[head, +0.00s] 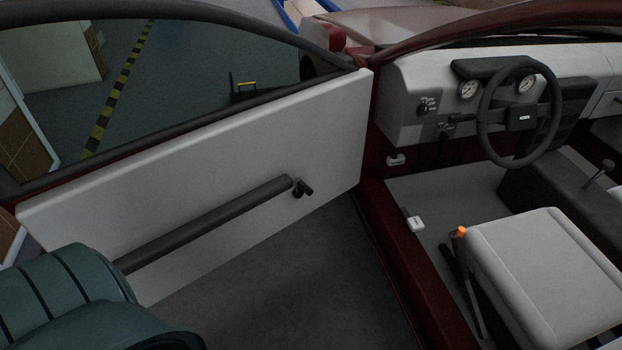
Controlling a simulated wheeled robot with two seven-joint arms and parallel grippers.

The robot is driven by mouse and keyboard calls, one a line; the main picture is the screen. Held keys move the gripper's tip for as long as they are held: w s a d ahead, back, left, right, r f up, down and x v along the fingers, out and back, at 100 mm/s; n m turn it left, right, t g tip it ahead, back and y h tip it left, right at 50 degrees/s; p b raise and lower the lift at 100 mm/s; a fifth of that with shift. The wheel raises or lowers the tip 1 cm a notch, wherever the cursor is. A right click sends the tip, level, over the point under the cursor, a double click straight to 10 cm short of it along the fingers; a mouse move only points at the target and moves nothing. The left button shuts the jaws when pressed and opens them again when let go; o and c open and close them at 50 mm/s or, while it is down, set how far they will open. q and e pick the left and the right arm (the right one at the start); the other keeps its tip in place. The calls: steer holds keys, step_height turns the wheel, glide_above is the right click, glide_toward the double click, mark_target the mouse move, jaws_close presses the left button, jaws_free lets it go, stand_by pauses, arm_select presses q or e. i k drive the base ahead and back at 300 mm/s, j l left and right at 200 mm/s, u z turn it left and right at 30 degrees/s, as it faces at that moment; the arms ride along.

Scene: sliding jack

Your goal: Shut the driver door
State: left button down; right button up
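The driver door (270,150) stands wide open on the left, swung out from the dark red car body. Its inner side faces me: a white panel with a dark armrest bar (215,220) and a small black handle (302,188) at the bar's right end. A dark window frame (250,30) rises above the panel. The door meets the car near the base of the windshield pillar. The door opening (400,265) is uncovered, with bare floor between sill and door. Neither gripper shows in the view.
Inside the car are a steering wheel (520,112), a light seat (540,270) and an orange-tipped lever (462,232). Grey floor (310,285) lies clear between door and sill. A yellow-black floor stripe (115,90) shows through the window.

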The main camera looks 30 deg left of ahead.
mark_target(168, 207)
steer(key=u, duration=1.75)
